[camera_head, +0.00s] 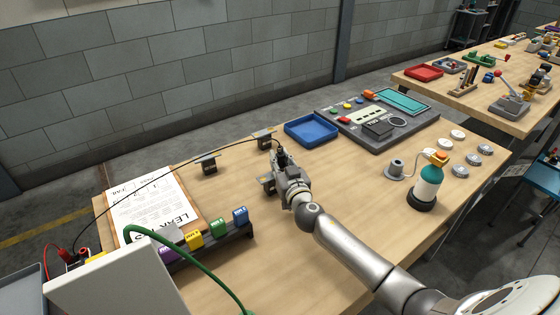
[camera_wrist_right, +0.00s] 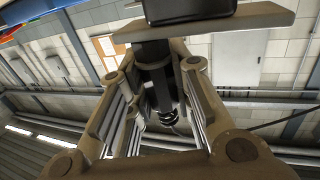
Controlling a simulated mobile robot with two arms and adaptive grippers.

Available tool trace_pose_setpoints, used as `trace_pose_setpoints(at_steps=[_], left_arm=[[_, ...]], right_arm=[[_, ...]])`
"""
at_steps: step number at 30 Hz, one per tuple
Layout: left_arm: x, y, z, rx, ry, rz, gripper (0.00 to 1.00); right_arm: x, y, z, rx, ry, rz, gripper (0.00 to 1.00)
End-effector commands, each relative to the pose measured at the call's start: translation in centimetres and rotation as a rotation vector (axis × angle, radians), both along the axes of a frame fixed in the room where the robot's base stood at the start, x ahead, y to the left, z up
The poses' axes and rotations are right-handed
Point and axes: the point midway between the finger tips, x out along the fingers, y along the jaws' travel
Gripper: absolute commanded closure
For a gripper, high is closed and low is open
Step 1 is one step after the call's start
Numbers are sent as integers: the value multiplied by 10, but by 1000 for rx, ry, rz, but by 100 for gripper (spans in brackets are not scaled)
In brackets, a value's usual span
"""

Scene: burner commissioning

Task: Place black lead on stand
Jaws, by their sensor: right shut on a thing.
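The black lead (camera_head: 150,172) arcs from the red and black plugs at the left over the paper to the small stands. My right gripper (camera_head: 280,160) is at the stands, shut on the lead's black end piece. In the right wrist view the fingers (camera_wrist_right: 152,72) close on both sides of this dark cylindrical piece (camera_wrist_right: 157,90). A stand's flat grey plate (camera_wrist_right: 235,24) shows just beyond it. Small stands are at the back (camera_head: 264,138), at the left (camera_head: 208,165) and partly hidden beside the gripper (camera_head: 266,185). Contact between lead end and stand cannot be told. My left gripper is out of view.
A blue tray (camera_head: 312,131) and a grey panel (camera_head: 375,125) lie behind. A clipboard (camera_head: 155,212), coloured blocks in a rack (camera_head: 215,247) and a green cable (camera_head: 190,252) are at the left. The front middle is clear.

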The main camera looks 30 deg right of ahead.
Motion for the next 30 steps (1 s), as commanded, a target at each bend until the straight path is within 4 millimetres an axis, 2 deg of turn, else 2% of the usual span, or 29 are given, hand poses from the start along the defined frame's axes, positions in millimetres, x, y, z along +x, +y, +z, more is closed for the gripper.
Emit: trace_pose_setpoints(at_steps=[1,5,6,15,20,30], left_arm=[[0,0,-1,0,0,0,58],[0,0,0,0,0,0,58],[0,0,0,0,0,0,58],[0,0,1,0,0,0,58],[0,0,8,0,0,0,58],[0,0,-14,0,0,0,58]], right_arm=[[0,0,0,0,0,0,75],[0,0,0,0,0,0,59],[0,0,0,0,0,0,58],[0,0,0,0,0,0,58],[0,0,3,-3,0,0,58],[-55,12,-11,5,0,0,58]])
